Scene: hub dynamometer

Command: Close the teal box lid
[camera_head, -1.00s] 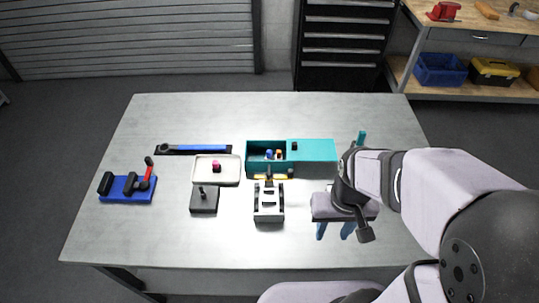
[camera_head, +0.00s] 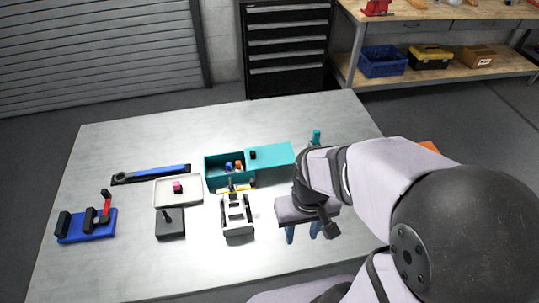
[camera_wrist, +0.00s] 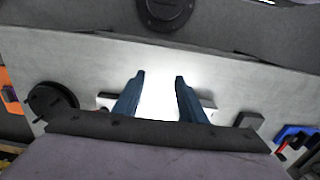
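The teal box (camera_head: 213,187) stands near the middle of the table in the head view. Its left part is open, with small blue and orange pieces inside. The flat teal lid (camera_head: 275,156) lies to the right, with a small black knob (camera_head: 253,155) near its left edge. My gripper (camera_head: 303,233) is to the right and in front of the box, apart from the lid, its blue fingers pointing down. In the wrist view my gripper (camera_wrist: 158,80) has its fingers spread with nothing between them. The box cannot be made out there.
A grey-white fixture (camera_head: 237,216) stands in front of the box, with a yellow-handled tool (camera_head: 237,188) between them. A pale tray (camera_head: 165,196), a black block (camera_head: 170,228) and a blue clamp base (camera_head: 85,230) are to the left. A teal upright piece (camera_head: 316,137) shows behind my arm.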

